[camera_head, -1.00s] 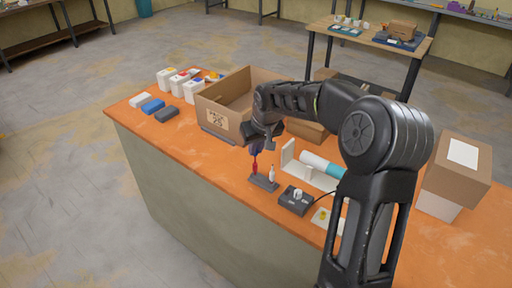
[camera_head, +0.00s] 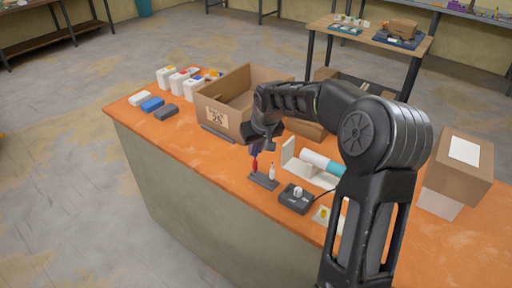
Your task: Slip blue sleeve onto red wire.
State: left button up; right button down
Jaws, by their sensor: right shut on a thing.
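The red wire (camera_head: 254,165) stands upright in a dark grey holder (camera_head: 263,182), with a white upright piece (camera_head: 272,171) beside it. My right gripper (camera_head: 257,146) is above the red wire, pointing down. It is shut on the small blue sleeve (camera_head: 255,151), which is just over the red wire's upper end. At this size I cannot tell whether the sleeve is around the wire or only touching its top. My left gripper is not in view.
An open cardboard box (camera_head: 218,116) stands behind the holder. A dark device with a white knob (camera_head: 296,198) and a white stand with a white and teal roll (camera_head: 318,163) are to the right. Small white boxes (camera_head: 167,79) and coloured blocks (camera_head: 153,104) sit at the left.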

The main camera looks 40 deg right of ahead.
jog(key=shift+f+b, duration=0.6)
jog(key=shift+f, duration=0.2)
jog(key=c, duration=1)
grip_release()
jog(key=shift+o, duration=0.2)
jog(key=shift+r, duration=0.1)
notch_tip(320, 180, up, 7)
jog(key=p, duration=0.5)
jog(key=shift+r, duration=0.2)
